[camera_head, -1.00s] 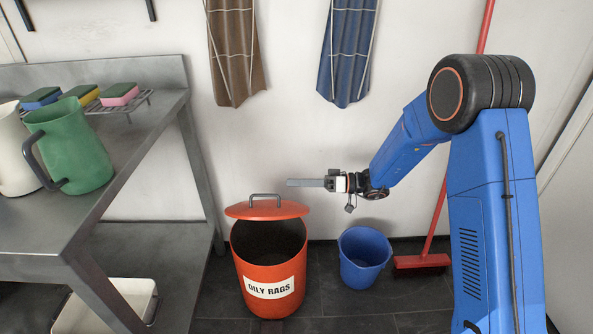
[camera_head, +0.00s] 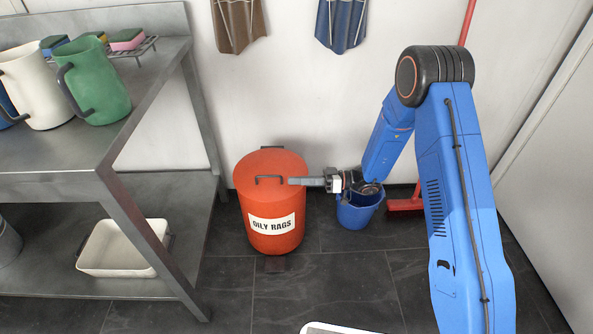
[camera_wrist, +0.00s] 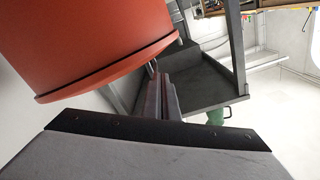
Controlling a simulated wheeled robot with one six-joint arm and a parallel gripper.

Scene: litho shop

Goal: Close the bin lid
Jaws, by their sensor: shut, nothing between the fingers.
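The red-orange bin (camera_head: 262,239) labelled OILY RAGS stands upright on the floor. Its round lid (camera_head: 268,162) lies flat over the opening, and the inside is hidden. A grey handle (camera_head: 268,178) sits on the lid, toward the front. My gripper (camera_head: 291,181) is shut and empty, its fingertips over the right part of the lid, close to the handle's right end. I cannot tell whether they touch the lid. In the wrist view the shut fingers (camera_wrist: 160,92) show beside a large red-orange surface of the bin (camera_wrist: 85,40) with a rim.
A blue bucket (camera_head: 357,213) stands right of the bin, partly behind my wrist. A red broom (camera_head: 404,204) leans by the wall. A steel table (camera_head: 150,160) with jugs stands left, a white tub (camera_head: 112,258) on its lower shelf. Dark floor in front is mostly clear.

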